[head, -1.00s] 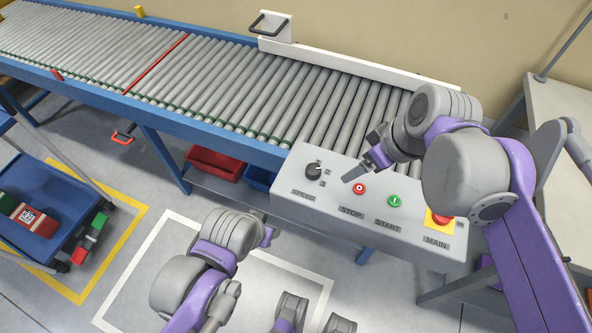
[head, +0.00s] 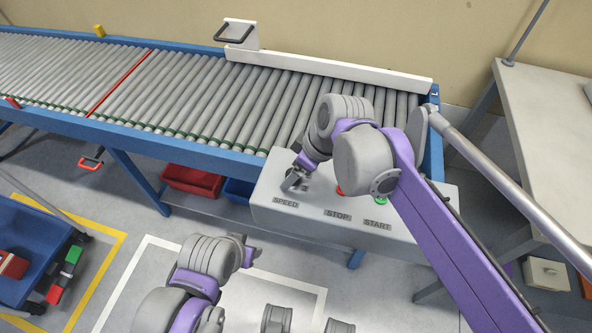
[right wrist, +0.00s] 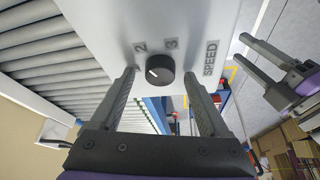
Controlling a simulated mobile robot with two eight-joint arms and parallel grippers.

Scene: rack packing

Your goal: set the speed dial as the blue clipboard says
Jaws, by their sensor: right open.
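The speed dial (right wrist: 160,70) is a black round knob with a white mark, on the grey control panel (head: 330,228) above the word SPEED. In the right wrist view the numbers 2 and 3 show beside it; which number the mark points at is hard to tell. My right gripper (right wrist: 160,82) is open, its fingers on either side of the dial with gaps between. In the head view my right gripper (head: 292,182) covers most of the dial. My left gripper (head: 250,252) hangs in front of the panel; its parted, empty fingers show in the right wrist view (right wrist: 258,65). No blue clipboard is in view.
The red stop button (head: 340,191) and green start button (head: 381,201) sit right of the dial, partly behind my right arm. The roller conveyor (head: 200,95) runs behind the panel. A blue cart (head: 32,250) stands at left, a grey table (head: 560,130) at right.

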